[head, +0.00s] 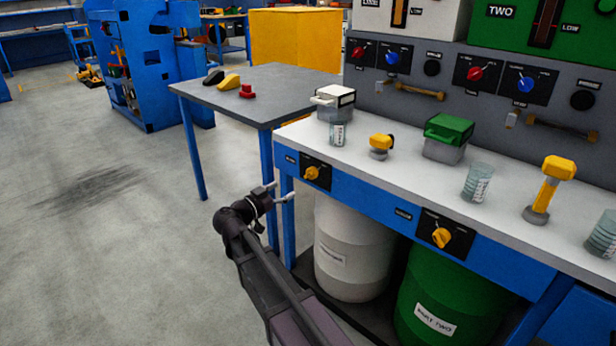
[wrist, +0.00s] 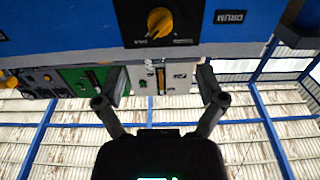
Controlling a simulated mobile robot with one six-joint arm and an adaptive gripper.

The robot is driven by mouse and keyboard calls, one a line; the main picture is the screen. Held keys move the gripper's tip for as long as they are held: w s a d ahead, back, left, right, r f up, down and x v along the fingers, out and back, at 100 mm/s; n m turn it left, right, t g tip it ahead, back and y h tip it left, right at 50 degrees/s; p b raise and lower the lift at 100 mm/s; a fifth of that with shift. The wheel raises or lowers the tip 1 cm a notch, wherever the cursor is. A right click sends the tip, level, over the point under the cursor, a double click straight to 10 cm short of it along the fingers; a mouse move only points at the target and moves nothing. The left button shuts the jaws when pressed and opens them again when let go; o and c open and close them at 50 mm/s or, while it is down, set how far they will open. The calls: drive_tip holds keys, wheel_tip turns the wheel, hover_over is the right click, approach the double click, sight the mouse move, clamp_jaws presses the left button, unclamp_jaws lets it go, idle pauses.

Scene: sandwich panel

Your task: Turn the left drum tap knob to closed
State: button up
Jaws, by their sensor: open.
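The left drum tap knob (head: 312,173) is yellow, on a black plate at the left end of the blue bench front. It also shows in the wrist view (wrist: 159,22), near the top centre, its grip slanted; the small lettering on its plate is unreadable. My gripper (head: 281,192) is left of and a little below the knob in the head view, apart from it. In the wrist view its two fingers (wrist: 160,82) are spread with nothing between them. A second yellow tap knob (head: 441,237) sits further right on the bench front.
A white drum (head: 348,250) and a green drum (head: 450,300) stand under the bench. The white bench top (head: 400,178) holds lidded boxes, beakers and yellow-handled tools. A grey table (head: 290,92) adjoins at the back left. The floor at left is clear.

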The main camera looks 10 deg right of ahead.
sight(307, 177)
drive_tip(key=x, duration=1.1)
drive_tip(key=shift+c, duration=0.2)
drive_tip(key=c, duration=1.1)
